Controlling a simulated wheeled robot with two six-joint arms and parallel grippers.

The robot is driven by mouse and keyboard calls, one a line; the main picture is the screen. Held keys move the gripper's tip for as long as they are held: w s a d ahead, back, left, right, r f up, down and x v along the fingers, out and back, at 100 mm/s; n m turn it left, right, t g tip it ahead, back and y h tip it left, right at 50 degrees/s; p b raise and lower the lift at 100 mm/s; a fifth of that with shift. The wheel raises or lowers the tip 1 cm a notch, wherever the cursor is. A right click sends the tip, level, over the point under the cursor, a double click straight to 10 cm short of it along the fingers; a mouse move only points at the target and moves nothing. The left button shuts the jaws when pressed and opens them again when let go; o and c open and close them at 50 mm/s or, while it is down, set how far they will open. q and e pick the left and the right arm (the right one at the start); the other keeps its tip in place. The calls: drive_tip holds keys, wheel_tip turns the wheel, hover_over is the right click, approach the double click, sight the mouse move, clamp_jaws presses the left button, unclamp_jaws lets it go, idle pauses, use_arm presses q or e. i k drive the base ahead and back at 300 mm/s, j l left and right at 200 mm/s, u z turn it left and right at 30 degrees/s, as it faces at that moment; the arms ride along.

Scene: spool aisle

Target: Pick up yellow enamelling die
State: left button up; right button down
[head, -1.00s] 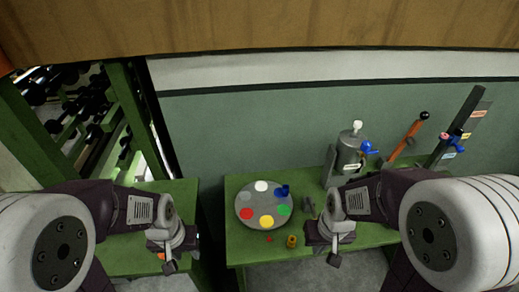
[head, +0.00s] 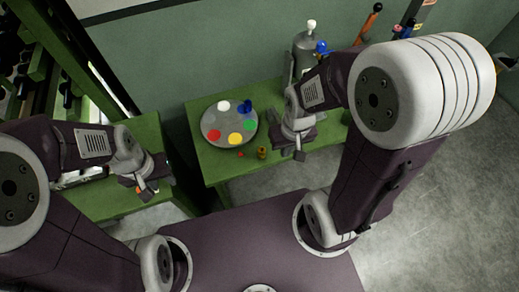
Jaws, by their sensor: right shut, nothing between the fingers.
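A small yellow-gold piece (head: 261,153), which looks like the yellow enamelling die, stands near the front edge of the green bench (head: 222,174). Its details are too small to make out. My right gripper (head: 299,153) is just to its right, shut and empty, and apart from it in the picture. My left gripper (head: 142,188) is over the other green bench at the left; its fingers are too small to tell open from shut.
A round grey palette (head: 222,139) with several coloured spots lies behind the yellow piece, with a blue piece (head: 245,107) on its rim. A tiny red piece (head: 240,155) is beside the yellow one. A grey canister (head: 306,49) stands at the back. Floor (head: 440,200) at right is clear.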

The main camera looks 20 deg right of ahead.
sight(262, 150)
drive_tip(key=l+u, duration=0.45)
drive_tip(key=k+l+u, duration=0.1)
drive_tip(key=l+u, duration=0.15)
drive_tip(key=u, duration=0.2)
drive_tip(key=k+l+u, duration=0.15)
drive_tip(key=l+u, duration=0.3)
drive_tip(key=k+l+u, duration=0.15)
drive_tip(key=u, duration=0.3)
